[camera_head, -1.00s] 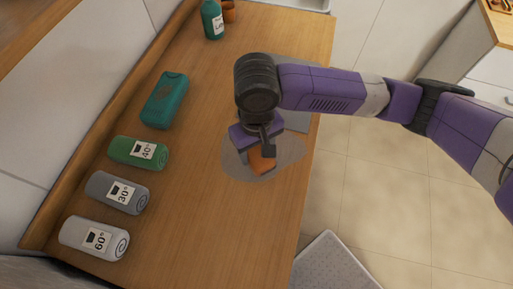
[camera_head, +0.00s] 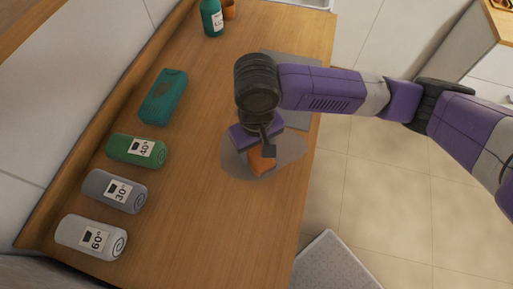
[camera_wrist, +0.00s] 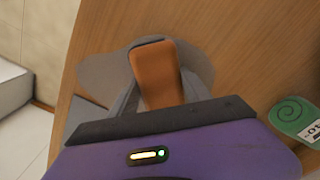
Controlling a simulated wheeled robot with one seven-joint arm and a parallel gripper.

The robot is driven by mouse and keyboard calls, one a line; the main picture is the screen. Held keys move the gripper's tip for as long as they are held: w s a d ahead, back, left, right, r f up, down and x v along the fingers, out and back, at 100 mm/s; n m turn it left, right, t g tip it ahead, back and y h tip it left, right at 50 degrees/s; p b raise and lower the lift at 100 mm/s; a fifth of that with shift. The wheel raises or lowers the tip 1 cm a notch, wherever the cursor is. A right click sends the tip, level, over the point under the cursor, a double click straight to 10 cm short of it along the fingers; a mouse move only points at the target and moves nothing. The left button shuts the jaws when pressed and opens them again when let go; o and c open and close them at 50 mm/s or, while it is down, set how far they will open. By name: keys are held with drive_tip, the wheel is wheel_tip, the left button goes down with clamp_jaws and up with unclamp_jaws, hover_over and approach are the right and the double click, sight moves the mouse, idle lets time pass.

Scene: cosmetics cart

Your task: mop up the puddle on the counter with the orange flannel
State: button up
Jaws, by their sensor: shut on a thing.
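The orange flannel (camera_head: 262,161) is a small folded block at the puddle. In the wrist view the flannel (camera_wrist: 156,72) stands out between my fingers. My gripper (camera_head: 262,150) is shut on it, pointing down over the counter. The puddle (camera_head: 288,153) is a grey, rounded patch near the counter's right edge, spreading around the flannel; it also shows in the wrist view (camera_wrist: 105,72). My gripper and arm hide part of the puddle. I cannot tell whether the flannel touches the surface.
On the wooden counter (camera_head: 195,200), a green roll (camera_head: 125,148), a blue-grey roll (camera_head: 105,187), a white roll (camera_head: 80,233) and a teal case (camera_head: 163,97) line the left. A teal bottle (camera_head: 211,18) and orange cup (camera_head: 229,10) stand far back. A grey flat sheet (camera_head: 300,120) lies beyond the puddle.

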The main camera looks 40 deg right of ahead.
drive_tip(key=shift+f+b, duration=0.3)
drive_tip(key=shift+f, duration=0.25)
drive_tip(key=shift+d, duration=0.1)
drive_tip(key=shift+w+d+r, duration=0.15)
drive_tip(key=shift+w+d, duration=0.7)
drive_tip(key=shift+d, duration=0.2)
drive_tip(key=shift+w+d+p, duration=0.2)
drive_tip(key=shift+w+d, duration=0.25)
drive_tip(key=shift+d, duration=0.2)
drive_tip(key=shift+w+d+p, duration=0.15)
drive_tip(key=shift+w+d, duration=0.3)
drive_tip(key=shift+d, duration=0.2)
drive_tip(key=shift+s+a+p, duration=0.4)
drive_tip(key=shift+s+a, duration=0.2)
drive_tip(key=shift+a, duration=0.25)
drive_tip(key=shift+s+a+p, duration=0.35)
drive_tip(key=shift+s+a, duration=0.25)
drive_tip(key=shift+a, duration=0.2)
drive_tip(key=shift+s+a+p, duration=0.4)
drive_tip(key=shift+s+a, duration=0.2)
drive_tip(key=shift+a, duration=0.25)
drive_tip(key=shift+w+d, duration=0.45)
drive_tip(key=shift+d, duration=0.2)
drive_tip(key=shift+w+d, duration=0.45)
drive_tip(key=shift+d, duration=0.2)
drive_tip(key=shift+w+d, duration=0.9)
drive_tip(key=shift+d, duration=0.3)
wheel_tip(320, 180, up, 3)
drive_tip(key=p, duration=0.3)
drive_tip(key=shift+r, duration=2.45)
